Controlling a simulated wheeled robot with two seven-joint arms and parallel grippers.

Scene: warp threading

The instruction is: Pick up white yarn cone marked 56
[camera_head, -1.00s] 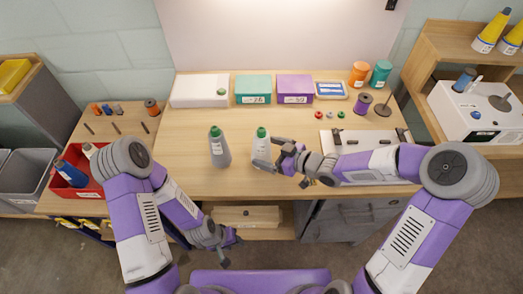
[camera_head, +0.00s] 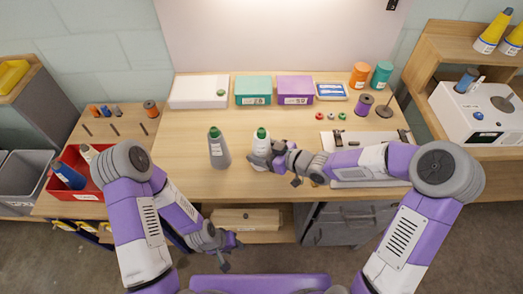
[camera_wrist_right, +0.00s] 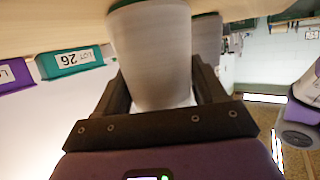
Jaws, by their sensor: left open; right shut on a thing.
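The white yarn cone (camera_head: 261,137) with a green top stands on the wooden table; no number is readable on it now. My right gripper (camera_head: 268,158) comes from the right and is shut on this cone low on its body. In the right wrist view the pale cone (camera_wrist_right: 155,50) fills the gap between the dark fingers of my right gripper (camera_wrist_right: 162,85). A grey cone (camera_head: 218,149) with a green top stands just left. My left gripper (camera_head: 228,254) is open and empty, low in front of the table edge.
A white box (camera_head: 199,91), a teal bin (camera_head: 253,90) and a purple bin (camera_head: 295,90) line the table's back. A purple spool (camera_head: 363,105) and a dark spindle (camera_head: 388,106) stand at right. The table's left middle is clear.

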